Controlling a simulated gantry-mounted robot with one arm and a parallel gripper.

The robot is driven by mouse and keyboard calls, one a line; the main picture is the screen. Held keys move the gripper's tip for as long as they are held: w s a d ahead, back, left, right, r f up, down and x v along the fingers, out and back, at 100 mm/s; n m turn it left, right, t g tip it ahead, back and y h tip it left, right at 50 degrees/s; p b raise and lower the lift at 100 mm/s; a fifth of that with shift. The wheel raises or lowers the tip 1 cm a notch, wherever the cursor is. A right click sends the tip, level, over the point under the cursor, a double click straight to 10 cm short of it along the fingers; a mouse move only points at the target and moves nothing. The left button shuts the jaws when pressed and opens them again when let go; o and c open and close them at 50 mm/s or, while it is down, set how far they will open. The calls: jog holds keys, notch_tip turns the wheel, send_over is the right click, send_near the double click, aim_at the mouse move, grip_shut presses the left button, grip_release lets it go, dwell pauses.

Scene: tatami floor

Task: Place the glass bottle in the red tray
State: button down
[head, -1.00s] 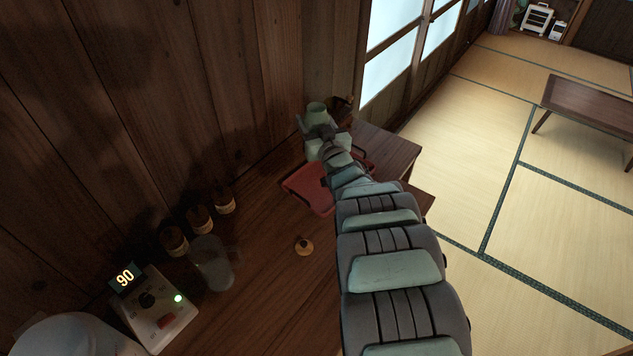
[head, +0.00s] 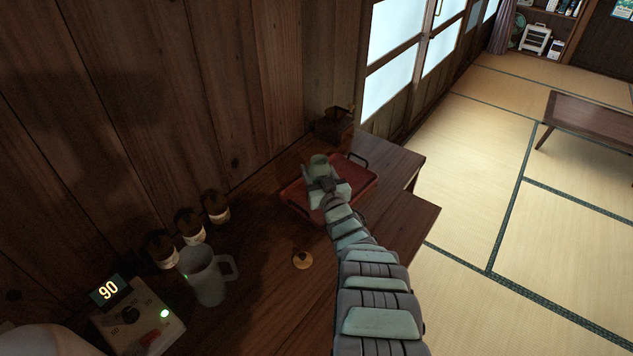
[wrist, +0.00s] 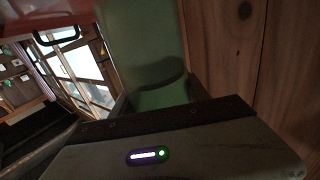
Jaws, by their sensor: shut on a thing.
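My gripper (head: 322,183) is shut on the green glass bottle (head: 319,162), over the red tray. In the wrist view the green bottle (wrist: 145,45) stands between the jaws and fills the middle of the picture. The red tray (head: 362,180) lies on the dark wooden counter and has dark handles; my gripper and arm hide part of it. Its red edge and a dark handle also show at the upper left of the wrist view (wrist: 30,14). I cannot tell whether the bottle touches the tray.
A small wooden box-like item (head: 335,126) stands behind the tray by the wall. A small round item (head: 302,260) lies on the counter (head: 265,285).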

jog(key=shift+f+b, duration=0.6)
jog(key=shift+f, duration=1.15)
jog(key=shift+w, duration=0.1)
jog(key=shift+f, duration=0.15)
jog(key=c, duration=0.6)
grip_release()
jog(key=shift+f, duration=0.1)
jog(key=shift+o, duration=0.2)
